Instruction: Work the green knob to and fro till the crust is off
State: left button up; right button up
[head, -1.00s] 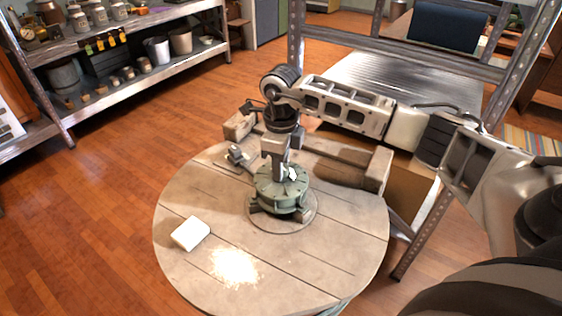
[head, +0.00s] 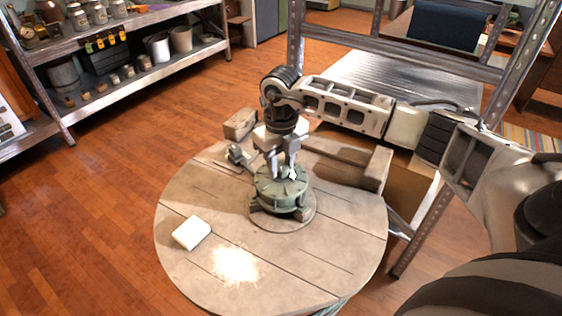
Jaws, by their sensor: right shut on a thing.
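A green round fitting (head: 283,195) with lugs around its rim sits on a disc on the round wooden table. My right gripper (head: 283,172) points straight down over it, its two fingers side by side. They are shut on the green knob at its top, which the fingers mostly hide. A small whitish patch shows by the right fingertip; I cannot tell whether it is crust. My left gripper is not in view.
On the round table (head: 330,255) lie a white block (head: 191,233) and a pale powdery patch (head: 235,265). A small grey metal piece (head: 237,155) is left of the fitting. Wooden beams (head: 350,165) and a metal rack stand behind. The table's front right is clear.

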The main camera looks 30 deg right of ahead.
aim_at(281, 166)
jog(key=shift+r, duration=0.1)
dwell(0.3)
jog(key=o, duration=1)
jog(key=shift+r, duration=0.1)
notch_tip(281, 166, up, 16)
jog(key=shift+f, duration=0.15)
